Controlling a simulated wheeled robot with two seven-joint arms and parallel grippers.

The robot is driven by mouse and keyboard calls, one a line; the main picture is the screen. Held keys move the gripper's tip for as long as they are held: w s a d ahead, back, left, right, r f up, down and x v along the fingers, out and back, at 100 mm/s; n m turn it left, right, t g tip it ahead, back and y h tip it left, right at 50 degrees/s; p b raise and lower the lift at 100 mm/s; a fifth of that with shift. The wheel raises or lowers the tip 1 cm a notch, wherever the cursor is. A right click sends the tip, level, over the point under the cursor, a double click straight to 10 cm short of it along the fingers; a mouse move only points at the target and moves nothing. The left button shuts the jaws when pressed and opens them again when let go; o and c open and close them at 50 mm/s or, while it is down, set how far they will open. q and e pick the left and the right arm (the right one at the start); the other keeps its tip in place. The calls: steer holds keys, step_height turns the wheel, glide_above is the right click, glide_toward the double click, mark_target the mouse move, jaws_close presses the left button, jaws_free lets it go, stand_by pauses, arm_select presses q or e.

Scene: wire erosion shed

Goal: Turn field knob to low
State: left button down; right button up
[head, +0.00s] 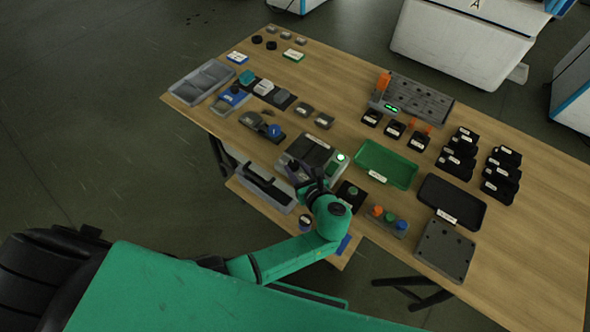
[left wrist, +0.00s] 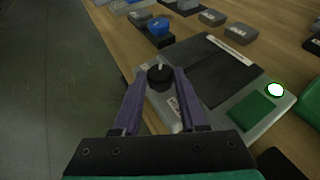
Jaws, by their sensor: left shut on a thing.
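The field knob (left wrist: 160,76) is a round black knob with a pale pointer mark on top, at the near left corner of a grey device (left wrist: 214,98). My left gripper (left wrist: 160,80) has its two purple fingers around the knob, shut on it. The pointer aims away from the gripper in the left wrist view. The words on the device's labels are too small to read. In the head view my left gripper (head: 305,176) reaches the device (head: 333,148), and the knob is hidden there. My right gripper does not show.
The device has a lit white-green button (left wrist: 276,90) and a green pad (left wrist: 251,111). A green tray (head: 386,165) lies to its right. A blue knob (head: 274,131) stands to its left. A block with coloured buttons (head: 389,217) is near the table's front edge.

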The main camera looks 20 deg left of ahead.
arm_select(q)
steer(key=shift+w+d+n+g+y+b, duration=0.1)
steer(key=shift+n+g+y+b, duration=0.25)
steer(key=shift+n+g+y, duration=0.35)
steer(key=c, duration=0.7)
jaws_free()
